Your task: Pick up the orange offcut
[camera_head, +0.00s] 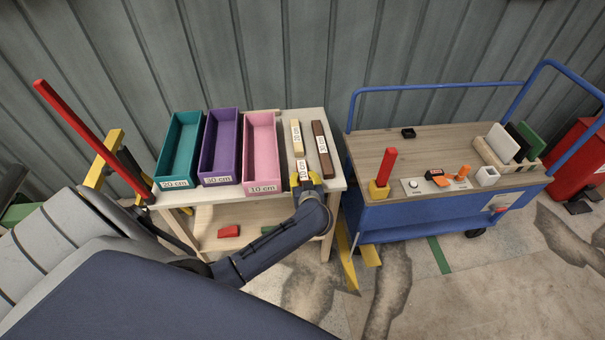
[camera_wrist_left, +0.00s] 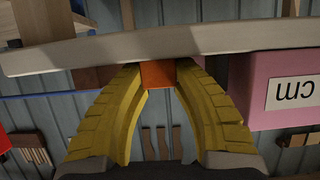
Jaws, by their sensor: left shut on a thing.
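The orange offcut (camera_wrist_left: 158,74) is a small block at the fingertips of my left gripper (camera_wrist_left: 160,80) in the left wrist view. The yellow fingers are shut on its two sides. In the head view, my left gripper (camera_head: 306,182) is at the front edge of the pale table, just right of the pink bin. The offcut is largely hidden there by the fingers. A white label (camera_head: 303,169) shows just beyond the fingertips; I cannot tell what it is fixed to. My right gripper is not in view.
The pale table (camera_head: 338,172) holds teal (camera_head: 180,150), purple (camera_head: 220,148) and pink (camera_head: 262,150) bins, a light strip (camera_head: 297,139) and a brown strip (camera_head: 323,150). A blue cart (camera_head: 400,210) with loose items stands close on the right. A red bar (camera_head: 85,132) slants at left.

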